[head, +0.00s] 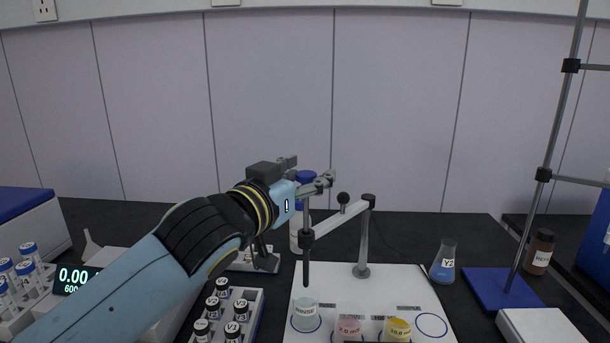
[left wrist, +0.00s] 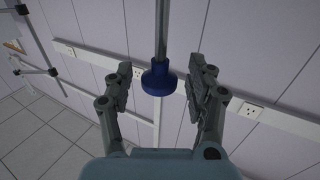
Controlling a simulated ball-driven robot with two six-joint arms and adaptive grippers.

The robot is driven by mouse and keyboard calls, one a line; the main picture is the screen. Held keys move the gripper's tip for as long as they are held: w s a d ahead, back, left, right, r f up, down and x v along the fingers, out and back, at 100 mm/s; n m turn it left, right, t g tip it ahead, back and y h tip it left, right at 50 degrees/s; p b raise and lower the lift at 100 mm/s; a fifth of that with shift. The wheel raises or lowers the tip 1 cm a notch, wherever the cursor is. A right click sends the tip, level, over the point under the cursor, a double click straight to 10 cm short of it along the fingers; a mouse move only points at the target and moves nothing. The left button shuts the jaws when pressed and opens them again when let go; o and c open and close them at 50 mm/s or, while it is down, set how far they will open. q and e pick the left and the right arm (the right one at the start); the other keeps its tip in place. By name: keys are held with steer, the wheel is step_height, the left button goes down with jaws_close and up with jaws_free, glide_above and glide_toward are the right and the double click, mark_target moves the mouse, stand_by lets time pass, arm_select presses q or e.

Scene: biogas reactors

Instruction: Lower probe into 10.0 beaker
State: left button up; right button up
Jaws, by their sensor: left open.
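The probe (head: 306,262) is a dark upright rod on the white swing arm (head: 340,220) of a post stand. Its lower tip hangs just above the RINSE beaker (head: 305,315), apart from it. The probe's blue cap (head: 306,176) is at its top; it also shows in the left wrist view (left wrist: 158,80). The yellow 10.0 beaker (head: 397,329) stands at the right of the pink beaker (head: 348,328). My left gripper (head: 311,173) is open at cap height. In the left wrist view its fingers (left wrist: 163,78) stand either side of the cap, with gaps.
A white board (head: 388,286) carries the beakers and an empty blue ring. A flask Y2 (head: 443,262) stands at its right. A vial rack (head: 250,318) and a display (head: 77,279) are at left. A tall stand (head: 493,289) and brown bottle (head: 539,251) are at right.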

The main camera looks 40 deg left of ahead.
arm_select(q)
steer(key=shift+s, duration=0.1)
steer(key=s+d, duration=0.1)
steer(key=s, duration=1)
steer(key=shift+s, duration=0.4)
